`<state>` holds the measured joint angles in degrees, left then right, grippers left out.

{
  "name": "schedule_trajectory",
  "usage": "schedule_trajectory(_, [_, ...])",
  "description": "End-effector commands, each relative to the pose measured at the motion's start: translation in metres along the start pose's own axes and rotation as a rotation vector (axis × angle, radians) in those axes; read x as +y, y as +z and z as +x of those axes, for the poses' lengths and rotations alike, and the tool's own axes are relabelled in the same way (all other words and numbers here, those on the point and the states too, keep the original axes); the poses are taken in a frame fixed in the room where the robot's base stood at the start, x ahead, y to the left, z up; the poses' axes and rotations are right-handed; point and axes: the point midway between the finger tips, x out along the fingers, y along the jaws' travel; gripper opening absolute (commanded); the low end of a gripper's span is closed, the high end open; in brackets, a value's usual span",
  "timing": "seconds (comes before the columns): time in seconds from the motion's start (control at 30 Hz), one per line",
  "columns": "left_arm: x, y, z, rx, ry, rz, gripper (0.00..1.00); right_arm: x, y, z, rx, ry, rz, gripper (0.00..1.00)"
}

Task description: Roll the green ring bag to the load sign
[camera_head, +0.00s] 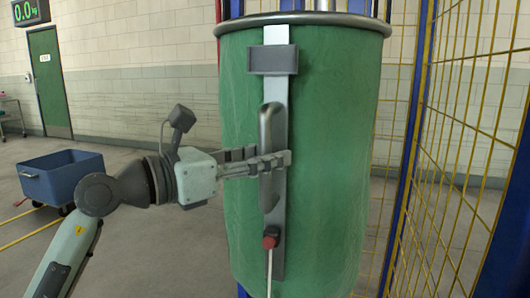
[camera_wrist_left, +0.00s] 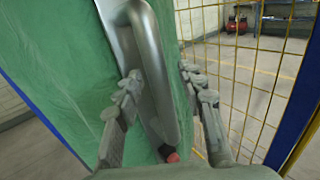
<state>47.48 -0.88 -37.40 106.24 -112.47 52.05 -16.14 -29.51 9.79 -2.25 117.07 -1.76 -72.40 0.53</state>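The green ring bag (camera_head: 335,130) hangs or stands upright in the middle of the head view, with a metal rim on top. A grey strip on its front carries a vertical handle (camera_head: 270,125) and a red knob (camera_head: 271,238). My left gripper (camera_head: 268,163) is at the handle. In the left wrist view its fingers (camera_wrist_left: 162,95) stand apart, one on each side of the handle (camera_wrist_left: 153,65); I see a gap by the right finger. The bag's underside is out of frame. A lit sign (camera_head: 28,12) reading 0.0 kg is at the top left. My right gripper is not in view.
A blue wheeled bin (camera_head: 62,177) stands on the floor at the left, near yellow floor lines. A yellow mesh fence (camera_head: 470,130) with blue posts stands right of the bag. A green door (camera_head: 48,82) is in the back wall. Open floor lies left of the bag.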

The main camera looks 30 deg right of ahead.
Motion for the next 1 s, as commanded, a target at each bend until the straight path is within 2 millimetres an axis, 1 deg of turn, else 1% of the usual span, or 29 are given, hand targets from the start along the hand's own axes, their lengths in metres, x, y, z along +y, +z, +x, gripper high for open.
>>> schedule_trajectory(0.27, [0.0001, -0.0002, 0.0022, 0.0, 0.001, 0.001, 0.39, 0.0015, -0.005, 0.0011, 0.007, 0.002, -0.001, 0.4])
schedule_trajectory(0.37, [0.0001, -0.0002, 0.0021, 0.0, 0.001, 0.0, 0.28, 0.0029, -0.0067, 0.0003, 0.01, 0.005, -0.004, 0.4])
schedule_trajectory(0.5, [0.0002, -0.0002, 0.002, 0.0, 0.001, 0.0, 0.11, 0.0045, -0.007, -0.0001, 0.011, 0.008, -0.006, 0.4])
schedule_trajectory(0.6, [0.0002, -0.0002, 0.002, 0.0, 0.001, 0.0, 0.0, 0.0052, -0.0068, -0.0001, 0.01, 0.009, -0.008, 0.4])
schedule_trajectory(1.0, [0.0008, -0.0004, 0.0016, 0.0, 0.001, 0.0, 0.0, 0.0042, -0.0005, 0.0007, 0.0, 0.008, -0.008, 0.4])
